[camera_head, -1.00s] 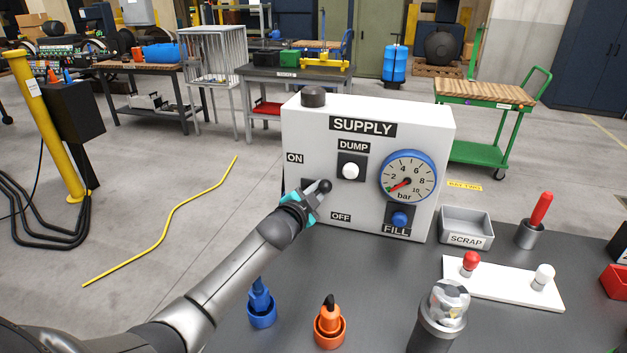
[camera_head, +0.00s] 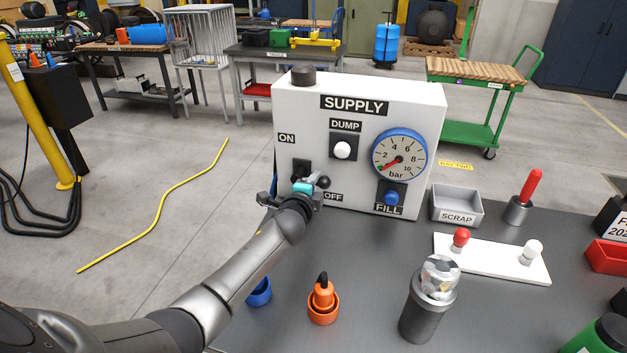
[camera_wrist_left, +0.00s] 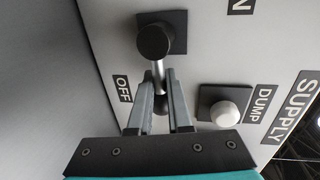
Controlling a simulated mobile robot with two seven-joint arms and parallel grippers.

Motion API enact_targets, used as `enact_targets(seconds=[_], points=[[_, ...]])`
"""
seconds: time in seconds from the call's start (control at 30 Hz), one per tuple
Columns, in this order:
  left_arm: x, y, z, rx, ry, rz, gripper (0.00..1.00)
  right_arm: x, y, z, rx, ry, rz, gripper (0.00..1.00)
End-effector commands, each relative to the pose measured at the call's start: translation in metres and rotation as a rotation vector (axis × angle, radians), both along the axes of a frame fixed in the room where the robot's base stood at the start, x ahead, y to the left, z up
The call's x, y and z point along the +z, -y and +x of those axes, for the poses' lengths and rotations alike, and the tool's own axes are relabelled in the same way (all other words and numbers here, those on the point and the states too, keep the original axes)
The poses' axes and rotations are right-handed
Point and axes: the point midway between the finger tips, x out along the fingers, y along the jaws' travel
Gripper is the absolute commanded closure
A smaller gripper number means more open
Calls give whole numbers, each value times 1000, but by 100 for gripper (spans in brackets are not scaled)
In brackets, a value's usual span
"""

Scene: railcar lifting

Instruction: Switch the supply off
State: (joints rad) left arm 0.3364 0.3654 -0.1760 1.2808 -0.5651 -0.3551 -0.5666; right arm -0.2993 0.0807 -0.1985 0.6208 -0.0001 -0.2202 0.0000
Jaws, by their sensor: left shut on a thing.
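The white supply box (camera_head: 295,105) stands on the dark bench. Its lever, with a dark ball end (camera_head: 323,182), comes out of a black plate (camera_head: 301,168) between the ON label (camera_head: 287,138) and the OFF label (camera_head: 334,197). My left gripper (camera_head: 308,189) is shut on the lever. In the left wrist view, the fingers (camera_wrist_left: 160,102) sit on either side of the metal rod (camera_wrist_left: 158,75) near its ball end, with the OFF label (camera_wrist_left: 122,88) to their left. The fingers hide part of the lever. My right gripper is not in view.
The white DUMP button (camera_head: 342,150), gauge (camera_head: 399,155) and blue FILL button (camera_head: 391,198) are right of the lever. On the bench are an orange plug (camera_head: 322,300), a dark cylinder (camera_head: 428,305), a white board (camera_head: 490,260) and a SCRAP tray (camera_head: 457,208).

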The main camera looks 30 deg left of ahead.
Motion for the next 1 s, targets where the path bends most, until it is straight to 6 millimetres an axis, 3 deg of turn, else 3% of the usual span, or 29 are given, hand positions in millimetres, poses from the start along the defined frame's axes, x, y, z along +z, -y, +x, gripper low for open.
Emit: enact_targets(seconds=[0.03,0.57,0.6,0.8,1.0], points=[[3,11,3,-23,11,4,100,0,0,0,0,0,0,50],[1,11,2,-23,3,20,100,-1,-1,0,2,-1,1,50],[1,11,2,-23,3,20,79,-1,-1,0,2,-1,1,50],[0,10,2,-21,2,19,56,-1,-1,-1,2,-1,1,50],[-1,6,1,-13,-2,22,53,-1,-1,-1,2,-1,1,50]])
